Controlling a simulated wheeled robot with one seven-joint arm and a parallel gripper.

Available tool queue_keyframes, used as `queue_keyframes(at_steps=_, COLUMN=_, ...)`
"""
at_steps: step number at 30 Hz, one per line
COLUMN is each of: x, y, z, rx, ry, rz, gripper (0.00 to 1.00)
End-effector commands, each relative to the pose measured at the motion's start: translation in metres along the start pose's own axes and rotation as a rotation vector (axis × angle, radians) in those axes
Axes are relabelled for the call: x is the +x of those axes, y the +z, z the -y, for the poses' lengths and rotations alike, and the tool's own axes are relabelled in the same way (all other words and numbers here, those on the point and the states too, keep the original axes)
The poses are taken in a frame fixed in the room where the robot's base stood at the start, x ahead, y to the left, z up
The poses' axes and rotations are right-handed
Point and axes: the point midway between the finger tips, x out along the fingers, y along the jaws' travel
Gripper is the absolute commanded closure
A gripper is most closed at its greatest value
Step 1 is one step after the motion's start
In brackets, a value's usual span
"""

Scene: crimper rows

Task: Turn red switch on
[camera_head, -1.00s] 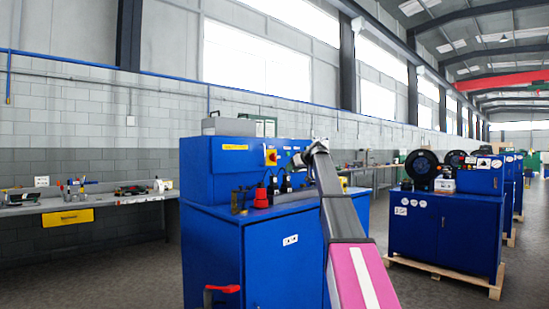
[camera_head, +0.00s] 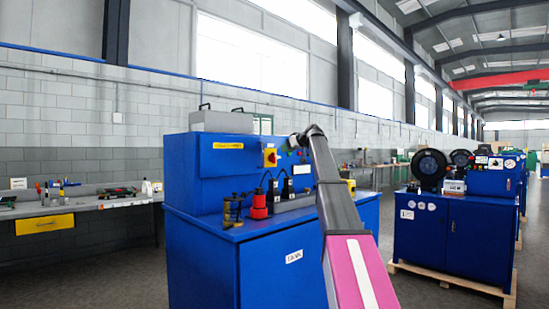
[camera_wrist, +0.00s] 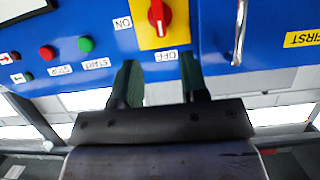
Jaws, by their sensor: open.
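The red switch (camera_wrist: 157,13) is a red rotary knob on a yellow plate (camera_wrist: 146,37), at the top of the wrist view. Its handle points down the picture, toward the OFF label (camera_wrist: 166,56); the ON label (camera_wrist: 122,23) is to its left. In the head view the switch (camera_head: 270,158) is small on the blue machine's panel. My gripper (camera_wrist: 160,80) is open and empty, its two dark fingers on either side of the knob's line and apart from it in the picture. In the head view my arm hides most of the gripper.
Green button (camera_wrist: 86,44) and red button (camera_wrist: 46,53) sit left of the switch. A metal handle (camera_wrist: 239,32) is to its right. Below the panel in the head view, a red-based tool (camera_head: 259,205) and black upright parts stand on the blue machine's top (camera_head: 205,229).

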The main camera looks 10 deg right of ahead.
Motion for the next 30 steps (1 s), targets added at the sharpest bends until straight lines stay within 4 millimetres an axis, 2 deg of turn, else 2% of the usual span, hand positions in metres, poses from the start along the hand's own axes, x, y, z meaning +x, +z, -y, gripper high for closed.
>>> queue_keyframes(at_steps=15, x=0.083, y=-0.001, z=-0.001, rx=0.001, ry=-0.001, rz=0.001, gripper=0.60)
queue_keyframes(at_steps=18, x=0.094, y=0.000, z=-0.001, rx=0.001, ry=-0.001, rz=0.001, gripper=0.60)
queue_keyframes(at_steps=28, x=0.100, y=0.000, z=0.000, rx=0.000, ry=0.000, rz=0.001, gripper=0.60)
queue_keyframes(at_steps=29, x=0.100, y=0.000, z=0.000, rx=0.000, ry=0.000, rz=0.001, gripper=0.63)
queue_keyframes(at_steps=30, x=0.099, y=0.000, z=0.000, rx=0.000, ry=0.000, rz=0.001, gripper=0.76)
